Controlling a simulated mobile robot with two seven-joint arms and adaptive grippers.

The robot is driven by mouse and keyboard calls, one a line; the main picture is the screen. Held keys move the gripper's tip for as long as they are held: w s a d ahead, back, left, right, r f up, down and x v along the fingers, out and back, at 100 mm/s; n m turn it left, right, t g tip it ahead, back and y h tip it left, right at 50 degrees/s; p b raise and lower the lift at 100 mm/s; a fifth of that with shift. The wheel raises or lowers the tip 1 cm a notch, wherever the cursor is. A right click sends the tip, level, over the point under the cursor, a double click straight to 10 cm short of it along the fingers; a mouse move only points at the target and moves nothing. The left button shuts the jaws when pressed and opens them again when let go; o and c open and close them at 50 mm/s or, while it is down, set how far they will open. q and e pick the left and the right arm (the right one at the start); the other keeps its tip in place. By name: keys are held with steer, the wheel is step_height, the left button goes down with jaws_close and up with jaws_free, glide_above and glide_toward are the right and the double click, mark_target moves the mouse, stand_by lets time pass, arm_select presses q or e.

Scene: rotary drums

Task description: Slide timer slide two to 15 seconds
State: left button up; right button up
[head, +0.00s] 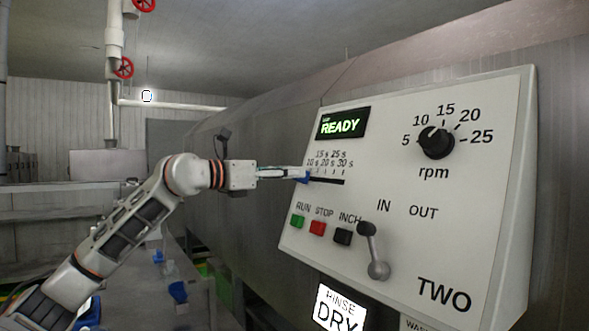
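The control panel marked TWO (444,293) stands on the right, with a green READY display (340,125). The timer slide's dark slot (328,181) runs under marks from 10 s to 30 s. My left gripper (300,175) reaches in from the left, its fingertips at the slot's left end, near the 10 s mark. A small blue part (304,176) shows at the fingertips; I cannot tell whether it is the slide's knob or a finger pad. The fingers look close together, but their gap is hidden. My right gripper is out of view.
Below the slot are green (298,221), red (318,228) and black (343,236) buttons, and a grey lever (373,252). An rpm knob (436,143) sits at upper right. A lit RINSE DRY sign (340,308) is below the panel. Open air lies left of it.

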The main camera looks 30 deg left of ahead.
mark_target(318, 172)
arm_select(q)
steer(key=shift+x, duration=0.9)
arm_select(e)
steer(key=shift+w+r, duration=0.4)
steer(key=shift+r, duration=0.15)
arm_select(q)
jaws_close()
steer(key=shift+s+d, duration=0.25)
steer(key=shift+d, duration=0.3)
steer(key=shift+s+d, duration=0.2)
steer(key=shift+d, duration=0.3)
steer(key=shift+s+d, duration=0.25)
steer(key=shift+d, duration=0.2)
steer(key=shift+w+a, duration=0.1)
steer(key=shift+a, duration=0.05)
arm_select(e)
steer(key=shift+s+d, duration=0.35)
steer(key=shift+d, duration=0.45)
arm_select(q)
jaws_free()
